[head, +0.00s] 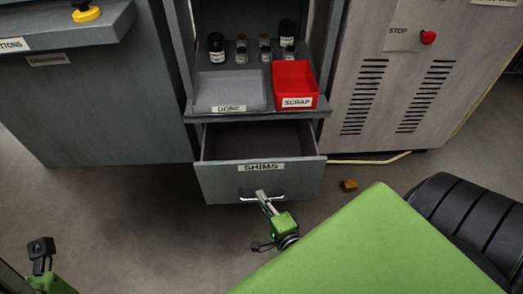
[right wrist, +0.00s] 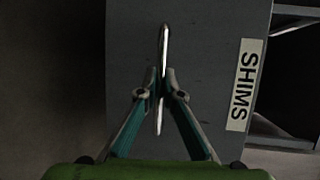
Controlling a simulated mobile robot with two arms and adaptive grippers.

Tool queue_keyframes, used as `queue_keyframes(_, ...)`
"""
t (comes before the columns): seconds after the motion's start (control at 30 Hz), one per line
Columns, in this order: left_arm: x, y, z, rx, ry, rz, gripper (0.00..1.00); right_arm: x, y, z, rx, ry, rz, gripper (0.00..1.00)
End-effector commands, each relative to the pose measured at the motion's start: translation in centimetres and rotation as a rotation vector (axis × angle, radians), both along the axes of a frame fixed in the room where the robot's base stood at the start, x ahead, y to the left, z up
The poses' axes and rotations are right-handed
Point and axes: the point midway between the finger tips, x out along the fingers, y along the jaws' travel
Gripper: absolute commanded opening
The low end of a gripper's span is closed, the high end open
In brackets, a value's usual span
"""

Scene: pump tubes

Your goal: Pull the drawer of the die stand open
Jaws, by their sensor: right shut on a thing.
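The grey drawer (head: 222,182) under the die stand's shelf carries a SHIMS label and is pulled out, with its empty-looking inside showing from above. Its front also shows in the right wrist view (right wrist: 205,60). A thin metal bar handle (head: 279,199) runs across the drawer front below the label. My right gripper (head: 261,195) is shut on the handle near its middle. In the right wrist view its two fingers (right wrist: 161,90) close on the handle (right wrist: 164,45) from both sides. At the lower left, part of my left arm (head: 42,262) shows; its fingers cannot be made out.
Above the drawer, the shelf holds a grey DONE tray (head: 202,100), a red SCRAP bin (head: 314,88) and several small jars (head: 216,42). A small brown block (head: 349,185) lies on the floor right of the drawer. A cabinet with a red STOP button (head: 428,37) stands right.

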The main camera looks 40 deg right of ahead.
Motion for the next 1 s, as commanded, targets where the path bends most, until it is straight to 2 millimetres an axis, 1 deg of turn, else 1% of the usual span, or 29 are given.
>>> queue_keyframes(0.03,0.01,-0.01,0.23,0.0,0.0,0.0,0.4,-0.43,0.16,0.03,-0.001,0.002,-0.001,0.0)
queue_keyframes(0.2,0.01,-0.01,0.42,0.001,-0.001,0.0,0.4,-0.94,0.5,-0.01,0.0,0.0,-0.001,0.0)
queue_keyframes(0.57,0.02,-0.03,0.38,0.001,0.0,0.0,0.4,-0.99,0.57,-0.06,0.0,0.001,-0.001,0.0)
queue_keyframes(0.6,0.02,-0.03,0.38,0.001,0.0,0.0,0.4,-0.99,0.57,-0.06,0.0,0.001,-0.001,0.17)
queue_keyframes(0.63,0.02,-0.03,0.38,0.001,0.0,0.0,0.4,-1.0,0.56,-0.06,0.0,0.001,-0.001,0.25)
queue_keyframes(1.0,-0.02,0.05,0.55,-0.001,-0.005,0.001,0.4,-1.19,0.61,-0.02,0.0,0.001,0.0,0.25)
